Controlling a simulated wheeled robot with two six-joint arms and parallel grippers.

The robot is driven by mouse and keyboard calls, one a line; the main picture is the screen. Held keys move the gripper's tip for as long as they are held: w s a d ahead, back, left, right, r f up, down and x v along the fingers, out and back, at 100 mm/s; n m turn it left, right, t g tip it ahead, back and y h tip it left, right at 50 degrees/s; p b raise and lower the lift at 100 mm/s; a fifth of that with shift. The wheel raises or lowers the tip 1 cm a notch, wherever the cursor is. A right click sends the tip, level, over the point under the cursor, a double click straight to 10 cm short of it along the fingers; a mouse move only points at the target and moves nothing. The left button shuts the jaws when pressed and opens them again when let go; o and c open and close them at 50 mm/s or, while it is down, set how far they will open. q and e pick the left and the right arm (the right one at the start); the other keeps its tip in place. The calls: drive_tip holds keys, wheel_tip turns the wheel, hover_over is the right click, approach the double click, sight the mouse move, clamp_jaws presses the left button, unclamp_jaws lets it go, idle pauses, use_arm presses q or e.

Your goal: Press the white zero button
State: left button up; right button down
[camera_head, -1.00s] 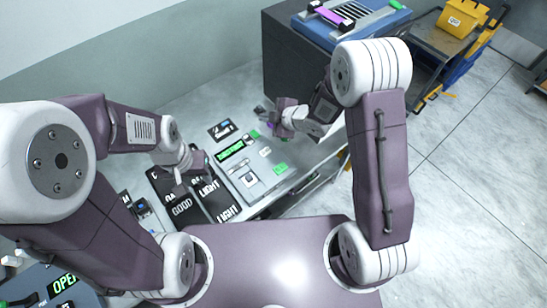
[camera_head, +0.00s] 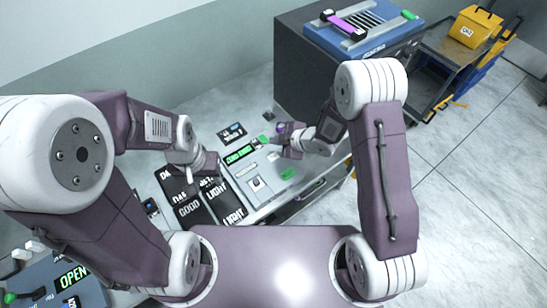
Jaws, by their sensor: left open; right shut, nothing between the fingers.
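A grey instrument (camera_head: 268,186) with a lit green display (camera_head: 240,153) stands on the bench. A small white button-like part (camera_head: 273,156) shows on it right of the display; its label is too small to read, so I cannot tell whether it is the zero button. My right gripper (camera_head: 279,138) is shut and empty, just behind this part near the instrument's far edge. Whether it touches anything is unclear. My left gripper (camera_head: 196,172) is open and empty above the dark labelled trays, left of the instrument.
Dark trays (camera_head: 188,211) marked GOOD and LIGHT lie left of the instrument. A green label (camera_head: 288,174) is on its right side. A dark cabinet (camera_head: 305,68) bearing a blue device (camera_head: 362,38) stands behind. A cart with a yellow box (camera_head: 473,27) is at the far right.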

sight(275, 158)
wheel_tip(275, 158, down, 7)
drive_tip(key=b, duration=0.5)
idle(1.7)
drive_tip(key=shift+f+b, duration=0.4)
drive_tip(key=shift+b, duration=0.15)
drive_tip(key=shift+f+b, duration=0.45)
drive_tip(key=shift+f, duration=0.05)
idle(0.6)
drive_tip(key=shift+r+p, duration=0.75)
drive_tip(key=shift+r, duration=0.15)
wheel_tip(275, 158, up, 5)
drive_tip(key=p, duration=0.4)
drive_tip(key=shift+r, duration=0.1)
